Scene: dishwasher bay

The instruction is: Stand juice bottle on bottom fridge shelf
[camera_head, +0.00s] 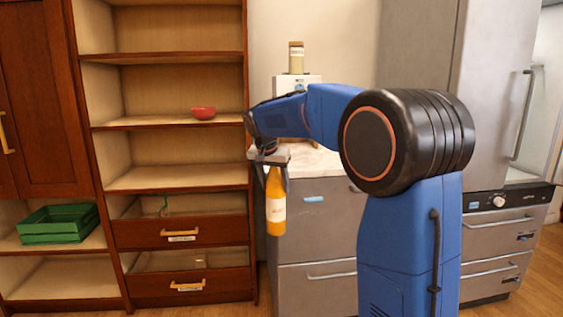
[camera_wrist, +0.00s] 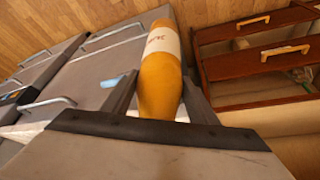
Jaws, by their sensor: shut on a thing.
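The juice bottle (camera_head: 276,212) is orange with a white label. My gripper (camera_head: 273,165) points down and is shut on its upper end, holding it upright in the air in front of the grey drawer unit. In the wrist view the bottle (camera_wrist: 160,75) sits between the two fingers (camera_wrist: 160,100), its label facing partly up. The tall grey fridge (camera_head: 500,90) stands at the right behind my arm, with a vertical handle at its right side. Its bottom shelf does not show clearly; my arm covers part of that area.
A green crate (camera_head: 57,222) sits on a low shelf. A jar (camera_head: 296,57) stands on a white box (camera_head: 312,80) on the counter. A dishwasher (camera_head: 500,230) is at the right.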

